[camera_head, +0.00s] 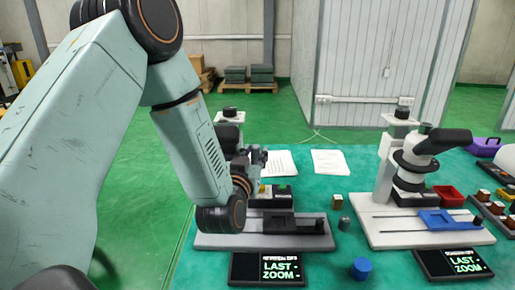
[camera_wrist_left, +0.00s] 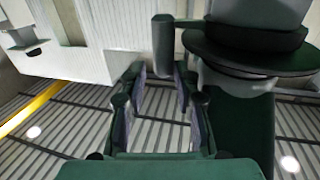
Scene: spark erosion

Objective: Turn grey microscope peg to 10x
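In the left wrist view a dark round ring (camera_wrist_left: 250,55) fills the upper right. A short upright bar (camera_wrist_left: 163,45), possibly the peg, sticks out beside it. My left gripper (camera_wrist_left: 160,82) is open, and the bar lines up with the gap between its fingers; I see no clear contact. In the head view the fingers are mostly hidden behind my wrist. My right gripper is not in view.
A display (camera_head: 267,268) reading "LAST ZOOM: -" lies before the grey microscope. A white microscope (camera_head: 384,170) with its own display (camera_head: 453,264) stands to the right. Papers (camera_head: 328,162) lie behind.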

